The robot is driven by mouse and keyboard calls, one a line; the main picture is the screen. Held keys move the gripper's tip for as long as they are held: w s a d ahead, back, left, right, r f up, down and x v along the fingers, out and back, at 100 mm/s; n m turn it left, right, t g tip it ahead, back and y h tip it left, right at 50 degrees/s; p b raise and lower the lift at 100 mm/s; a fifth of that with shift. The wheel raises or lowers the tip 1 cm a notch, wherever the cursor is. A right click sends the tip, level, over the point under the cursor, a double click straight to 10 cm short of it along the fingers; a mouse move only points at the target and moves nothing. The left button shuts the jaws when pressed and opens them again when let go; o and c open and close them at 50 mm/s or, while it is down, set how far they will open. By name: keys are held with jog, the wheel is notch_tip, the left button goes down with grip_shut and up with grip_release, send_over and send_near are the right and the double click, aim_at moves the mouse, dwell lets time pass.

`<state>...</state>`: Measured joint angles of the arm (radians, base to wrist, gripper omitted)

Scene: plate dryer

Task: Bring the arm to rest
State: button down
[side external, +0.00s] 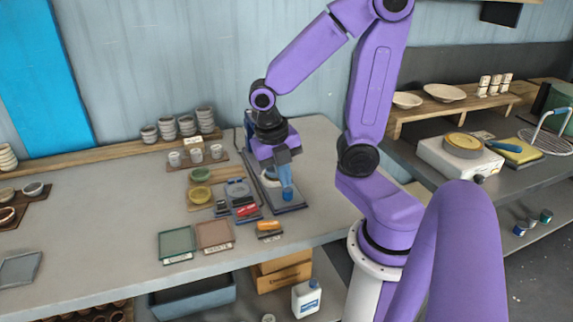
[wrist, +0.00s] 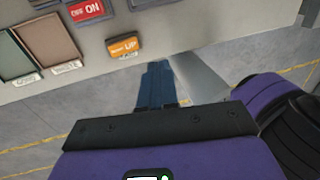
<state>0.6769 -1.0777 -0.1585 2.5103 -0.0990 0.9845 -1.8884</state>
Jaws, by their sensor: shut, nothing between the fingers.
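My purple arm reaches over the grey worktable (side external: 100,213) in the side external view.
A red OFF/ON switch (side external: 247,210) and an orange UP switch (side external: 268,226) lie left of the gripper. Green (side external: 177,242) and brown (side external: 214,235) trays lie farther left. Stacked cups (side external: 187,126) stand at the back.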

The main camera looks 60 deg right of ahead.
jog(key=s+a+r+m+t+y, duration=0.1)
jog(key=s+a+r+m+y, duration=0.1)
jog(key=s+a+m, duration=0.6)
jog(key=a+m, duration=0.1)
jog(key=m, duration=0.5)
jog(key=shift+s+a+r+t, duration=0.15)
jog(key=shift+s+r+t, duration=0.05)
jog(key=shift+s+t, duration=0.2)
